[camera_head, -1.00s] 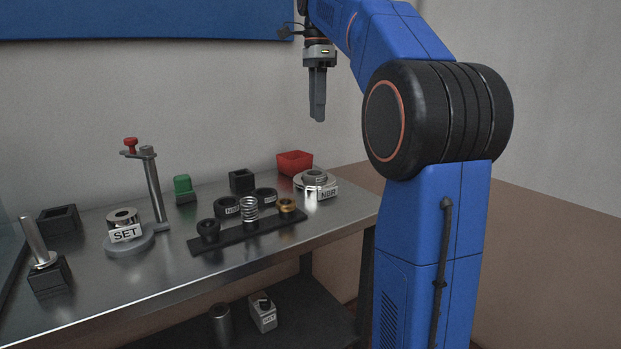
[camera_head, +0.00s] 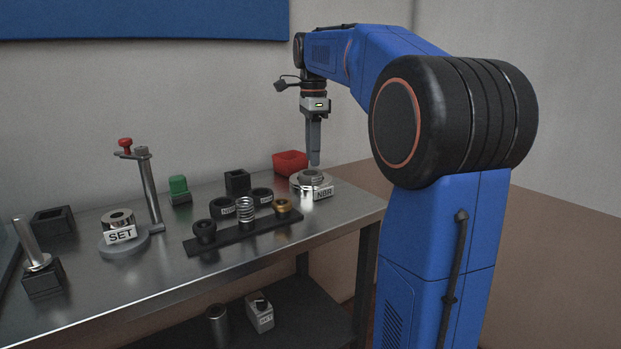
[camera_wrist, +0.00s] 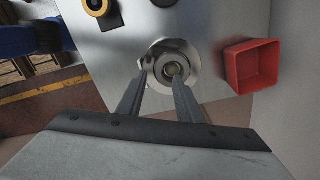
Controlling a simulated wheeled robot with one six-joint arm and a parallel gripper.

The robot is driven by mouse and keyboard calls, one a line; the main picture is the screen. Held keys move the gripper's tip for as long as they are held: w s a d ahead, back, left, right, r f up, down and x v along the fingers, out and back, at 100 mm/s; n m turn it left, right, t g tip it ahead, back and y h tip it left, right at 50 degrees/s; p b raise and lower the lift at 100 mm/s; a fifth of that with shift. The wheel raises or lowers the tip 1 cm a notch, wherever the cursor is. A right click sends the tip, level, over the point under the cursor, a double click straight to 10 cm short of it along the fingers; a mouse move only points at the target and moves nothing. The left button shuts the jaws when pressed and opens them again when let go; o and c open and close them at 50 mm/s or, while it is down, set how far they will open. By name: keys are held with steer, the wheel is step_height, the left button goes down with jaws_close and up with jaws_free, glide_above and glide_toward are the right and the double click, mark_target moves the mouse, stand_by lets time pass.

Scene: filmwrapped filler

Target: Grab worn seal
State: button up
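A round metal housing with an NBR label (camera_head: 312,185) stands at the right end of the bench, with a grey ring (camera_head: 311,176) on top. In the wrist view the housing (camera_wrist: 158,53) and its central bore (camera_wrist: 172,69) lie just beyond the fingertips. Which part is the worn seal I cannot tell for certain; a seal inside the housing is not clearly visible. My gripper (camera_head: 315,164) points down, just above the housing. In the wrist view its two fingers (camera_wrist: 160,82) are apart, with nothing between them.
A red bin (camera_head: 290,163) stands right behind the housing; it also shows in the wrist view (camera_wrist: 252,66). A SET fixture (camera_head: 121,235) with a post stands to the left.

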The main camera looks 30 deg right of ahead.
mark_target(312, 170)
steer(key=shift+a+f, duration=0.1)
steer(key=shift+f, duration=2.55)
jaws_close()
